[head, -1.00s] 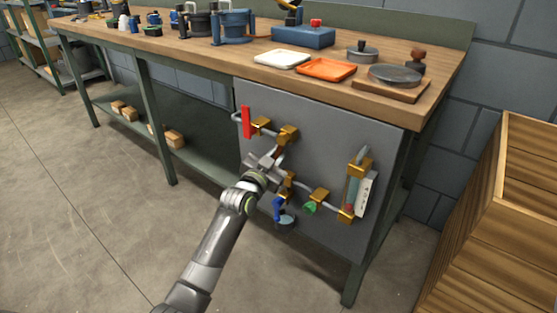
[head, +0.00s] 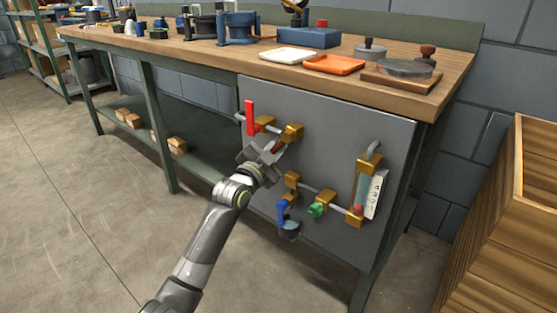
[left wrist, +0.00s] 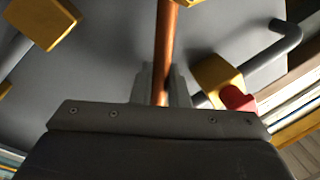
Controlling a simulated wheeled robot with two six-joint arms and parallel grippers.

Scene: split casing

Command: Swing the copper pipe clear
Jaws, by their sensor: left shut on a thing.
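The copper pipe (head: 279,145) hangs from the upper brass fitting (head: 292,133) on the grey panel, slanting down to the left. My left gripper (head: 264,154) is shut on it and hides its lower part in the head view. In the left wrist view the pipe (left wrist: 167,45) runs up from between the fingers (left wrist: 162,88) to a brass fitting at the top edge. The lower brass fitting (head: 291,180) stands apart from the pipe, to the right of the gripper. My right gripper is not in view.
The grey panel (head: 340,130) carries a red lever (head: 250,118), a blue handle (head: 283,209), a green handle (head: 316,210) and a sight glass (head: 364,188). The workbench (head: 400,95) overhangs it. A wooden crate (head: 505,220) stands at right. Floor in front is clear.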

